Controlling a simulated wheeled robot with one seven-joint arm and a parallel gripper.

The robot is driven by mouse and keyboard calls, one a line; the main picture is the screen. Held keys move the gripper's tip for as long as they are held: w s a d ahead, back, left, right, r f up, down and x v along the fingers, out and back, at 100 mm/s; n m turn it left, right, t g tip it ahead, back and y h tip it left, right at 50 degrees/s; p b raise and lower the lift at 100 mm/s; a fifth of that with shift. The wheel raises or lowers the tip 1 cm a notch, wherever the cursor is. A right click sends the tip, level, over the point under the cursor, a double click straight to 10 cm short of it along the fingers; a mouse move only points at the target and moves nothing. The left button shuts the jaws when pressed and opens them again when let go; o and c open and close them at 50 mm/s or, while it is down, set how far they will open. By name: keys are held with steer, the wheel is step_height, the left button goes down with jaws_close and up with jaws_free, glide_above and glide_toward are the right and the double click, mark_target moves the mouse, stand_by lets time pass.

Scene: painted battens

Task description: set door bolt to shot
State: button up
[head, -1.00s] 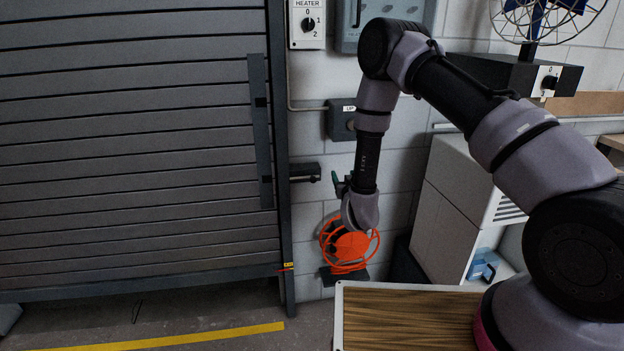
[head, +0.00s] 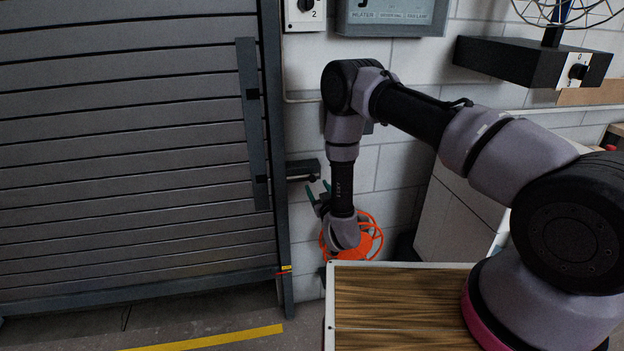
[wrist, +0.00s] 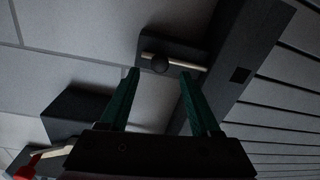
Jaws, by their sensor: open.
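The door bolt (head: 302,170) is a dark block on the wall, close beside the door's frame post. In the wrist view the bolt's pale rod (wrist: 187,65) lies across the dark housing (wrist: 180,48), with a round dark knob (wrist: 160,63) near its left part. I cannot tell whether the rod's end enters the post. My gripper (head: 317,190) is open and empty, just below and right of the bolt. In the wrist view its green fingers (wrist: 158,75) stand apart, with the knob between and beyond their tips, not gripped.
The grey slatted door (head: 130,150) fills the left, with an upright bar on it. An orange reel (head: 368,238) hangs behind my wrist. A wooden-topped table (head: 400,305) stands in front, below the arm. A black box with a dial (head: 535,60) is at upper right.

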mark_target(313, 180)
steer(key=x, duration=0.6)
steer(key=shift+w+a, duration=0.1)
steer(key=shift+w, duration=0.05)
steer(key=shift+c, duration=0.3)
jaws_close()
stand_by(1.0)
